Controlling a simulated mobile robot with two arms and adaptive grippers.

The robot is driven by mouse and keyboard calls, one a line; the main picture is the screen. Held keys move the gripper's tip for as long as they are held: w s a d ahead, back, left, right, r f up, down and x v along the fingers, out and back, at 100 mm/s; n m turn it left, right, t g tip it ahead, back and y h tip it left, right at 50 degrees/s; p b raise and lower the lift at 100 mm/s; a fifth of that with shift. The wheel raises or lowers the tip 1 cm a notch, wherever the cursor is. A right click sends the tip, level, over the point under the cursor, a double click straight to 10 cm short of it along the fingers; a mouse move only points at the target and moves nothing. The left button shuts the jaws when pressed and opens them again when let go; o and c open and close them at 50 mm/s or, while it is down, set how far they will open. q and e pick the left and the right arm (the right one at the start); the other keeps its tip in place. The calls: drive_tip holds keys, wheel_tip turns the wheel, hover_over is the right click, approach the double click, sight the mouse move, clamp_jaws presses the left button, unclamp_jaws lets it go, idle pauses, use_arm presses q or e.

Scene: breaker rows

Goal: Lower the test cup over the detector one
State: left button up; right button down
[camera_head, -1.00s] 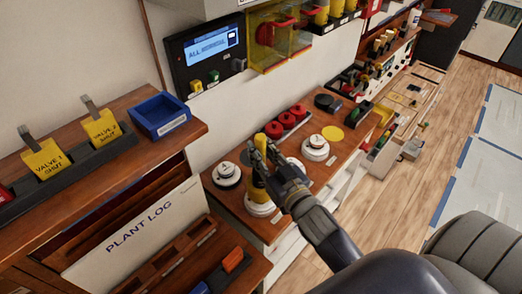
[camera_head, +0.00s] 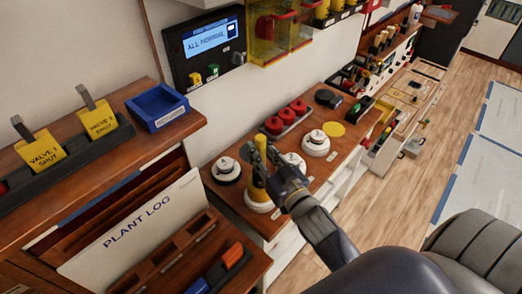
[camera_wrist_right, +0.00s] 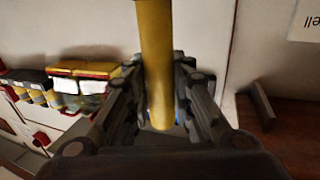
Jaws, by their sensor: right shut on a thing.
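My right gripper (camera_head: 262,156) is shut on the yellow upright test cup (camera_head: 258,186) above the wooden bench. In the right wrist view the yellow shaft (camera_wrist_right: 157,70) runs between the two fingers (camera_wrist_right: 160,105). A white round piece (camera_head: 259,206) shows right under the yellow part. I cannot tell whether it belongs to the cup or is a detector below it, nor whether there is a gap. Other white round detectors stand on the bench: one at the left (camera_head: 227,168), one partly behind the gripper (camera_head: 296,160), one at the right (camera_head: 316,144). Their labels are too small to read. My left gripper is not in view.
Red knobs (camera_head: 281,116) in a dark rack, a black disc (camera_head: 327,98) and a yellow disc (camera_head: 333,129) are farther back on the bench. A blue tray (camera_head: 158,107) and yellow valve tags (camera_head: 101,119) stand on the left shelf. Wooden floor (camera_head: 420,180) lies open at right.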

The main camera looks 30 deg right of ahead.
drive_tip(key=shift+f, duration=0.1)
drive_tip(key=c, duration=1.3)
unclamp_jaws()
drive_tip(key=shift+f, duration=0.1)
drive_tip(key=shift+s, duration=0.1)
drive_tip(key=s, duration=1.2)
drive_tip(key=shift+d, duration=0.1)
